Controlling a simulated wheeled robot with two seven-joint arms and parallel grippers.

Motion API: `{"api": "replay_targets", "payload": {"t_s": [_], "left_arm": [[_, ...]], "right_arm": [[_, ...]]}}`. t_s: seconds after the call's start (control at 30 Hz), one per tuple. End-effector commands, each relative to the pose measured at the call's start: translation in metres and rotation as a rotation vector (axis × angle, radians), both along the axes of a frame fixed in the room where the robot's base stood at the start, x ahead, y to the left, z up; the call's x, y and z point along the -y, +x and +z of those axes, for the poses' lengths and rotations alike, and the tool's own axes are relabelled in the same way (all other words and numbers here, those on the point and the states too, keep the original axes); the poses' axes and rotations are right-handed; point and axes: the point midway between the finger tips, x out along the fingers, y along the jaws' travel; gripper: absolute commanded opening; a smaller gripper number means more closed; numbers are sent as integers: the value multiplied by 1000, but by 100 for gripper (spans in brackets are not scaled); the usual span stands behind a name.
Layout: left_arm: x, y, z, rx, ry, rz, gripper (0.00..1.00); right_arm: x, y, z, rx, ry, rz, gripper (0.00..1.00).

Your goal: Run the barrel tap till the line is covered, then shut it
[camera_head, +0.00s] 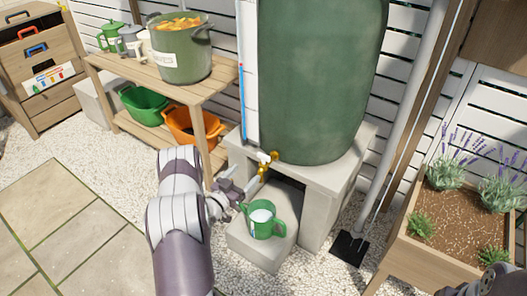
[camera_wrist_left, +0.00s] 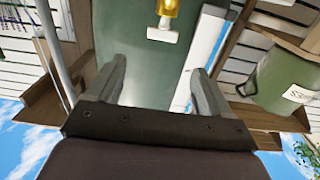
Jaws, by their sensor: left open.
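The brass tap (camera_head: 268,166) with a pale handle (camera_head: 263,157) sits low on the green barrel (camera_head: 315,80). The tap (camera_wrist_left: 169,8) and its white handle (camera_wrist_left: 162,35) also show in the left wrist view. A green jug (camera_head: 264,231) with a pale patch stands upright on a low block beneath the tap. I cannot make out a line or water level in it, and no stream shows. My left gripper (camera_head: 238,183) is open and empty, just left of the tap and apart from it. Its spread fingers also show in the wrist view (camera_wrist_left: 158,72).
The barrel stands on a pale stone stand (camera_head: 338,170), with the low block (camera_head: 245,252) before it. A wooden shelf (camera_head: 222,80) with a green pot (camera_head: 180,52) is to the left. A planter (camera_head: 425,262) and a downpipe (camera_head: 400,120) are to the right.

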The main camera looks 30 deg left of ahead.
Motion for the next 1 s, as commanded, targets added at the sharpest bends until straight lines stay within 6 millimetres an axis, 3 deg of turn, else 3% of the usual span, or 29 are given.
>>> {"api": "replay_targets", "payload": {"t_s": [0.3, 0.5, 0.87, 0.9, 1.0], "left_arm": [[7, 73, -2, 4, 2, -2, 81], [9, 111, -1, 2, 2, 0, 81], [10, 123, 1, 0, 0, 2, 81], [10, 123, 1, 0, 0, 2, 74], [10, 123, 1, 0, 0, 2, 42]], "right_arm": [[0, 0, -19, 0, 0, 0, 43], [0, 0, -28, 0, 0, 0, 43], [0, 0, -29, 0, 0, 0, 43], [0, 0, -29, 0, 0, 0, 43], [0, 0, -29, 0, 0, 0, 43]]}}
